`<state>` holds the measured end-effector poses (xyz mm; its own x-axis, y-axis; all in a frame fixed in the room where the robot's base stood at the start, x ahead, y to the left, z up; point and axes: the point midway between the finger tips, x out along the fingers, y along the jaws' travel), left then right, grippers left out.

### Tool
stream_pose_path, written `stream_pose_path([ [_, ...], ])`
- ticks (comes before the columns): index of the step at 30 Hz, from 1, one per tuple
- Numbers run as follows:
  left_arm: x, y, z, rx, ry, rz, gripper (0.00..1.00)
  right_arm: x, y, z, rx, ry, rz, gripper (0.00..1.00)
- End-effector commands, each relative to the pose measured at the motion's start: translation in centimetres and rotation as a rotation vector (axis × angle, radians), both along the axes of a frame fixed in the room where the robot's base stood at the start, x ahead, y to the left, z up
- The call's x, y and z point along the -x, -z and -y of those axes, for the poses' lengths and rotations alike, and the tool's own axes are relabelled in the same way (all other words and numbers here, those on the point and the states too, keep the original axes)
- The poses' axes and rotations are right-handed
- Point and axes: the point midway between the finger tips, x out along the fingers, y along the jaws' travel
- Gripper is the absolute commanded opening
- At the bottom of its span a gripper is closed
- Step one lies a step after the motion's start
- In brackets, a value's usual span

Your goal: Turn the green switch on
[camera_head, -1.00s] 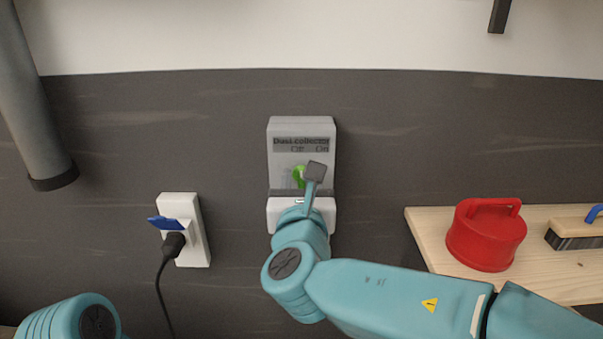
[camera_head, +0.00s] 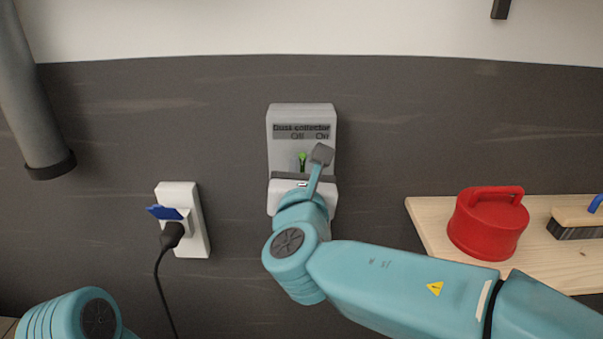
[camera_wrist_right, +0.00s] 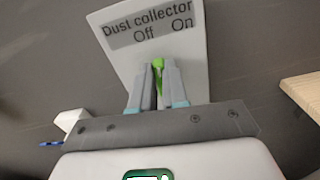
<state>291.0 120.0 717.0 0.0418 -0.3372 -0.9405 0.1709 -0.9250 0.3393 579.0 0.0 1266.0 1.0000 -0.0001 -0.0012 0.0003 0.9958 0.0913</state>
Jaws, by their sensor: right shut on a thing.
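The green switch (camera_head: 302,158) is on the front of a grey wall box (camera_head: 281,151) labelled "Dust collector", with "Off" at left and "On" at right. In the head view its knob stands about upright, partly hidden by my right gripper (camera_head: 320,156). In the right wrist view, the green switch (camera_wrist_right: 158,68) shows between the two fingers of my right gripper (camera_wrist_right: 159,78), below the gap between the "Off" and "On" words. The right gripper is shut on it. My left gripper is outside the views; only part of that arm shows at the bottom left.
A white wall socket (camera_head: 192,236) with a blue flap and a black plug (camera_head: 172,235) is left of the box. A wooden shelf (camera_head: 432,221) at right holds a red lidded container (camera_head: 487,224) and a brush (camera_head: 576,223). A grey pipe (camera_head: 30,100) hangs at far left.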

Motion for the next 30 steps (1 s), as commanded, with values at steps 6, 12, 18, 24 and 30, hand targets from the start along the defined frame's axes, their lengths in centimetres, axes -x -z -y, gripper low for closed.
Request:
stream_pose_path([
  [6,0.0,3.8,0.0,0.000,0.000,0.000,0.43,0.1,0.7,0.2,-0.167,-0.001,0.005,0.00],
  [12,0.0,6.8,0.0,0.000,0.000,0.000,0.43,0.0,0.8,0.4,-0.358,-0.001,0.005,0.00],
  [18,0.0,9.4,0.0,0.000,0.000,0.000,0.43,0.1,0.8,0.6,-0.549,-0.001,0.004,0.00],
  [24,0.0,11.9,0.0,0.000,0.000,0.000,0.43,0.0,1.0,0.7,-0.739,-0.001,0.002,0.00],
  [30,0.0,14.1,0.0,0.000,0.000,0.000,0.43,0.0,1.1,0.9,-0.928,-0.001,0.003,0.00],
])
